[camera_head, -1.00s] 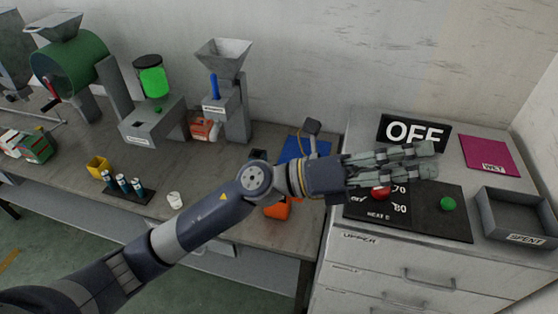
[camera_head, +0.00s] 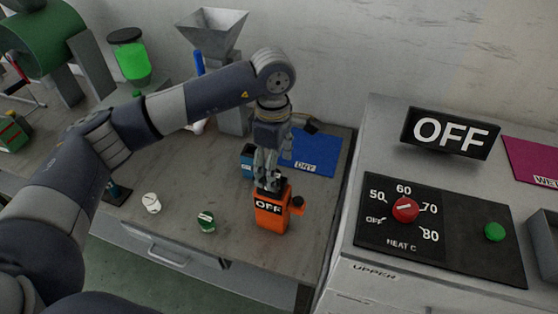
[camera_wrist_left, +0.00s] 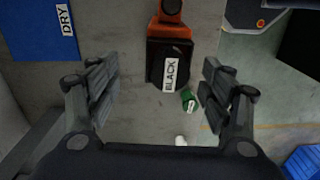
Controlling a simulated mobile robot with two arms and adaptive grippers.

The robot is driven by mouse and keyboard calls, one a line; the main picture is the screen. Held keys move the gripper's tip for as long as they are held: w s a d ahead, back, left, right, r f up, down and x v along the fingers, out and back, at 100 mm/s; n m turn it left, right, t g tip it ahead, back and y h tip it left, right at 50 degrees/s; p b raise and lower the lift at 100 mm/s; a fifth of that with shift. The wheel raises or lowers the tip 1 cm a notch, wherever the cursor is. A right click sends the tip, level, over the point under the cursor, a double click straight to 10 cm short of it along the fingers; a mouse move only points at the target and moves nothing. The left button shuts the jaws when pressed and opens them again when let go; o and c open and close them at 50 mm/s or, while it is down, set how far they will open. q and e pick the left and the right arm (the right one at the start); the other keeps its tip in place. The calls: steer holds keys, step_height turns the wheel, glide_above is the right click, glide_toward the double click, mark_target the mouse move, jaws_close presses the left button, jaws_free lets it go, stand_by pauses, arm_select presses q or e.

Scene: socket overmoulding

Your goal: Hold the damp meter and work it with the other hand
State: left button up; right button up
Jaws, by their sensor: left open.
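The orange damp meter (camera_head: 271,217) stands upright at the table's right end. Contact is not clear. My right gripper is in neither view.
A blue DRY mat (camera_head: 318,153) lies behind the meter. A green-topped pot (camera_head: 206,221) and a white pot (camera_head: 152,203) stand to its left. A grey hopper machine (camera_head: 212,36) stands behind. At right is a cabinet with a heat dial (camera_head: 405,209) and an OFF sign (camera_head: 450,133).

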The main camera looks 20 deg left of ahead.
mark_target(273, 195)
arm_select(q)
steer(key=shift+s+f, duration=0.25)
steer(key=shift+s, duration=0.1)
steer(key=shift+s+f+p, duration=0.25)
steer(key=shift+f+p, duration=0.15)
steer(key=shift+f, duration=0.15)
steer(key=shift+s+f+p, duration=0.25)
steer(key=shift+f+p, duration=0.1)
steer(key=shift+f, duration=0.2)
step_height(273, 195, down, 3)
steer(key=shift+w+f+p, duration=0.1)
steer(key=shift+w+p, duration=0.05)
steer(key=shift+p, duration=0.3)
step_height(273, 195, down, 4)
steer(key=shift+w+f+p, duration=0.1)
steer(key=shift+p, duration=0.35)
steer(key=shift+c, duration=0.3)
steer(key=c, duration=1.2)
steer(key=o, duration=0.5)
steer(key=shift+c, duration=0.2)
steer(key=c, duration=0.3)
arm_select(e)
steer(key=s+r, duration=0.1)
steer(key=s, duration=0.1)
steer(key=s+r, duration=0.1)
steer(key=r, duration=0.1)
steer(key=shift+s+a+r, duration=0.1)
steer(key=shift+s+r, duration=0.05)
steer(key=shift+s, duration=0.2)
